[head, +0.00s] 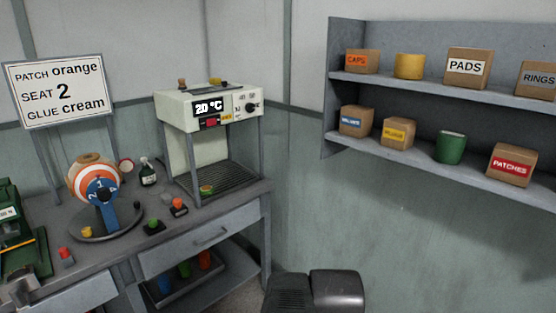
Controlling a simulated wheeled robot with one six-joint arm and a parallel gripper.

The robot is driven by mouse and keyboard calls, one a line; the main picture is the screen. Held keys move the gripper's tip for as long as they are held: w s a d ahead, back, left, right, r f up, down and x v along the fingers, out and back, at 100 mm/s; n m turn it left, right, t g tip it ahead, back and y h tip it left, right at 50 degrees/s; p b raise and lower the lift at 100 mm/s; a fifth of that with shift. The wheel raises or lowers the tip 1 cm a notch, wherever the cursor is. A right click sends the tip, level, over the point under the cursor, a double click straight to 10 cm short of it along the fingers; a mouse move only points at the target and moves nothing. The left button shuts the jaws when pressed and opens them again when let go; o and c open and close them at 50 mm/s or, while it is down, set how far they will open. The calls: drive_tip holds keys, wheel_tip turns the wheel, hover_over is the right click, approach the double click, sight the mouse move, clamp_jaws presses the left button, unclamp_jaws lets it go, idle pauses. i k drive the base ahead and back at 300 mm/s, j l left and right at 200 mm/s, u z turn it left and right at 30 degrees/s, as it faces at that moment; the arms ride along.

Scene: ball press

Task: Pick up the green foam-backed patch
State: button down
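I cannot tell for sure which green thing is the foam-backed patch. A small green piece (153,225) sits on a dark base near the front of the bench, left of the heater. A red piece on a dark base (178,206) stands next to the first green piece. No gripper fingers can be made out in this view.
A dark bottle (147,172) stands nearby. A green machine (20,245) is at far left. Wall shelves (440,160) at right hold labelled boxes.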

sight(206, 189)
drive_tip(key=i+j+u, duration=0.1)
drive_tip(key=i+j, duration=0.3)
drive_tip(key=i+j+u, duration=0.15)
drive_tip(key=i+j, duration=0.2)
drive_tip(key=i, duration=0.15)
drive_tip(key=i+j+u, duration=0.1)
drive_tip(key=i+j, duration=0.2)
drive_tip(key=i, duration=0.2)
